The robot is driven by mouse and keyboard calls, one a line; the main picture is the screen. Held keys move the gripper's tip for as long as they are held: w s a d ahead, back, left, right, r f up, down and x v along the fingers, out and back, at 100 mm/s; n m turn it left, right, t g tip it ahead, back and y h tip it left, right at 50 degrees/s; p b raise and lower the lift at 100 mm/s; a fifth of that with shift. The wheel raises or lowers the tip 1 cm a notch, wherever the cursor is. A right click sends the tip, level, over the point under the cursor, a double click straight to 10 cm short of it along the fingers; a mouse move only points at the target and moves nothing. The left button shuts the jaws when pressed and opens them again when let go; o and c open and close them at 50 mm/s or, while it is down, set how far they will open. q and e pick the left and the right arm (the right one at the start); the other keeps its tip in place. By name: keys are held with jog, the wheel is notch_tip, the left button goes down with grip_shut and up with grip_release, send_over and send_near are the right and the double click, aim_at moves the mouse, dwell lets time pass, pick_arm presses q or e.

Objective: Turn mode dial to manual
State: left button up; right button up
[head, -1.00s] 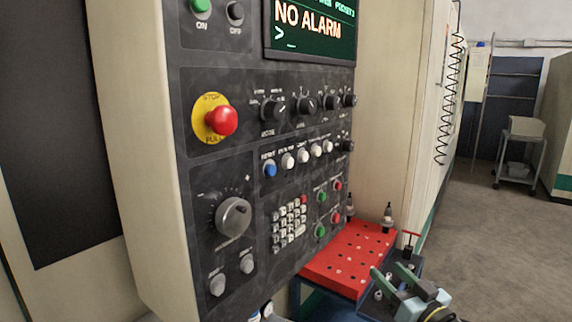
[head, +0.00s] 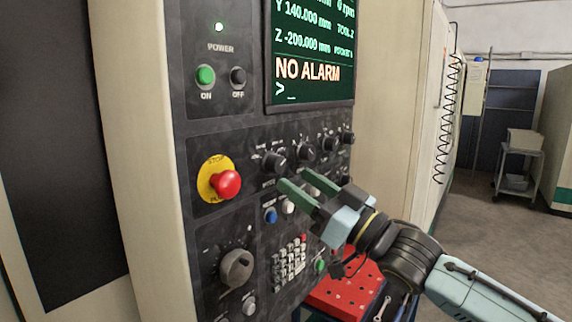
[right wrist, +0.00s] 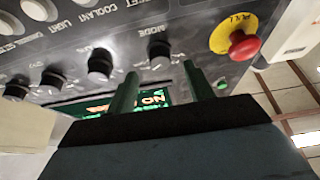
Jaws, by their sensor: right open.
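The mode dial (head: 274,162) is a black knob at the left end of the upper knob row on the dark control panel. In the right wrist view the mode dial (right wrist: 160,56) sits under the label MODE, between the lines of my two fingers. My right gripper (head: 296,180) is open, with its green fingers pointing at the panel just below the dial in the head view. In the right wrist view my right gripper (right wrist: 160,72) is empty. I cannot tell whether its tips touch the panel. The dial's exact setting is too small to read. My left gripper is not in view.
A red stop button (head: 226,184) on a yellow disc is left of the dial. Other black knobs (head: 305,151) continue to its right, with a blue button (head: 271,215) below. The screen (head: 312,50) reads NO ALARM. A red-topped stand (head: 335,297) is under my right arm.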

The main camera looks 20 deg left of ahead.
aim_at(282, 167)
jog(key=shift+p+x, duration=0.4)
jog(key=shift+x, duration=1.75)
jog(key=shift+c, duration=0.2)
jog(key=c, duration=0.9)
jog(key=shift+c, duration=0.2)
jog(key=shift+n+g, duration=0.4)
jog(key=shift+n, duration=0.2)
jog(key=n+g, duration=0.1)
jog(key=n, duration=0.1)
jog(key=n+g, duration=0.1)
jog(key=shift+w+d+n, duration=0.1)
jog(key=shift+w+n, duration=0.1)
jog(key=shift+n, duration=0.2)
jog(key=shift+w+n+g, duration=0.1)
jog(key=shift+n+g, duration=0.7)
jog(key=shift+n, duration=0.7)
jog(key=shift+n+g, duration=0.8)
jog(key=shift+n, duration=0.7)
